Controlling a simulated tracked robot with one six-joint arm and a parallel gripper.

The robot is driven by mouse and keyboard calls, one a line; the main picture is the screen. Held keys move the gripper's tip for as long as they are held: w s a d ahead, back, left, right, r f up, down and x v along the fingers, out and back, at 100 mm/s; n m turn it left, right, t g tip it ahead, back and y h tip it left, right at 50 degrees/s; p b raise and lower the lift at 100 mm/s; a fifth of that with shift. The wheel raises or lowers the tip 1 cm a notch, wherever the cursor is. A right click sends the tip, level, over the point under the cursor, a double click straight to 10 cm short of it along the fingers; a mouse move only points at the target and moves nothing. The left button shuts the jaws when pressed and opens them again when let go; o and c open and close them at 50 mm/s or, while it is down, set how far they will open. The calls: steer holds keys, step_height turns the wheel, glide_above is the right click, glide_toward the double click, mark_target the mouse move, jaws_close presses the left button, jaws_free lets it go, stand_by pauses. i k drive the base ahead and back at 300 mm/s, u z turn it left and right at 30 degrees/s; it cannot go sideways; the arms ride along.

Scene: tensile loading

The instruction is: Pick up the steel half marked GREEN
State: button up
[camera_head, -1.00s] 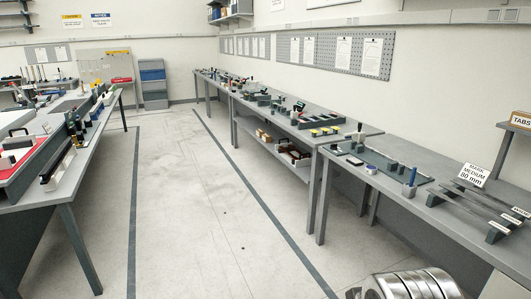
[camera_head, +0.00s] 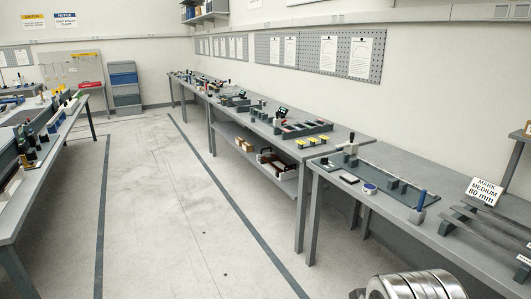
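I cannot make out a steel half marked GREEN in the head view; the small parts on the benches are too small to read. A dark tray (camera_head: 305,129) with small coloured pieces lies on the long right-hand bench (camera_head: 265,121). My gripper is not in view. A ribbed silver part at the bottom right keeps its place in the picture and appears to be mine.
Another bench (camera_head: 50,154) runs along the left. Clear floor (camera_head: 180,220) with dark lines lies between. Blue-grey drawers (camera_head: 125,85) stand at the back.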

mark_target(308, 126)
steer(key=z, duration=0.2)
steer(key=i, duration=3.65)
steer(key=u, duration=0.05)
